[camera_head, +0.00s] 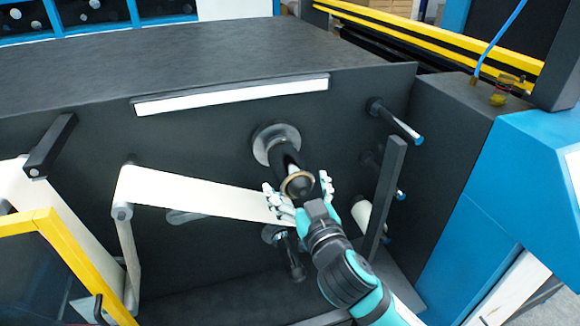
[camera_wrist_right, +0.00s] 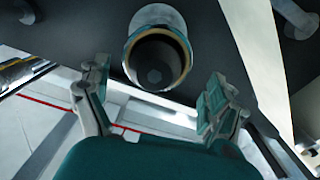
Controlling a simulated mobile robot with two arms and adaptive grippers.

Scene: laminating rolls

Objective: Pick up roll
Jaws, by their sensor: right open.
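A dark spindle (camera_head: 285,157) sticks out from a round flange on the machine's dark front panel. A brown-rimmed ring, seemingly the core of a roll (camera_head: 297,185), sits at its near end. In the right wrist view the roll end (camera_wrist_right: 157,58) shows as a tan-rimmed ring with a dark hollow centre. My right gripper (camera_head: 299,192) is open, with its fingers on either side of the roll end. In the wrist view my right gripper (camera_wrist_right: 153,88) has a clear gap between its fingers, and the ring lies ahead between them. My left gripper is out of view.
A white web (camera_head: 190,192) runs from a left guide roller towards the spindle. A dark upright bar (camera_head: 385,200) stands right of my gripper. A blue-tipped rod (camera_head: 398,122) juts out at upper right. A yellow-framed door (camera_head: 60,240) is at lower left.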

